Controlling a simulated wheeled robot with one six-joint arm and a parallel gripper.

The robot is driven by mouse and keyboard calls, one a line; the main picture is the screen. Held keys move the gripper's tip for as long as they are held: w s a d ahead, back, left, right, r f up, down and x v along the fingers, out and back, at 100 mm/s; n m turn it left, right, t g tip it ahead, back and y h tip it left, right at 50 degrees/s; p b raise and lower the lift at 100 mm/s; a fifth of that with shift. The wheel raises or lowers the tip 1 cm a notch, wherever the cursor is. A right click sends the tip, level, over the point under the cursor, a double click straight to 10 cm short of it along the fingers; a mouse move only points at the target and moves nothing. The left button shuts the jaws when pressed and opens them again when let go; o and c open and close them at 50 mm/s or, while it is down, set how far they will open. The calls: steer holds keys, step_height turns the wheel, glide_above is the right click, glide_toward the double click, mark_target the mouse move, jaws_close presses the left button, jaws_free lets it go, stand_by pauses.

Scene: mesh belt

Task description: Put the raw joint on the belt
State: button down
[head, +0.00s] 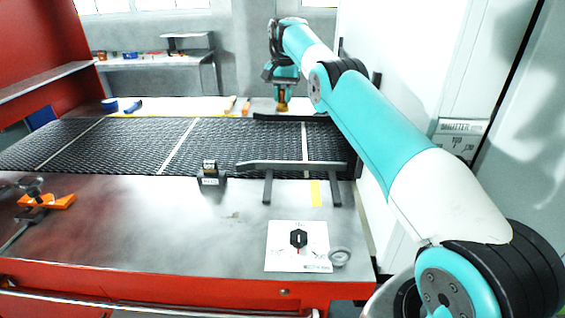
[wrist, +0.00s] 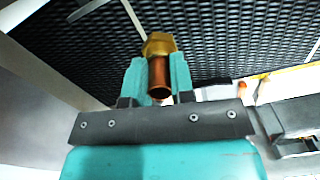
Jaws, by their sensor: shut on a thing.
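My gripper (head: 283,78) is at the far right of the bench, by the far edge of the belt. It is shut on the raw joint (head: 282,98), a copper tube with a brass-coloured end. In the wrist view the joint (wrist: 159,75) sits between the teal fingers of my gripper (wrist: 160,85). The black mesh belt (head: 120,145) runs across the bench with pale cross lines. It fills the upper part of the wrist view (wrist: 235,45). I cannot tell whether the joint is over the belt or over the ledge behind it.
A grey guide rail (head: 290,165) on legs stands at the near right belt edge, a dark rail (head: 290,117) at the far edge. A small dark block (head: 210,174) stands near the front edge. Orange items (head: 230,104) lie on the far ledge. The belt's left and middle are clear.

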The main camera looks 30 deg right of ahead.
steer(key=shift+f+b, duration=0.75)
steer(key=shift+f, duration=9.25)
steer(key=c, duration=1)
jaws_free()
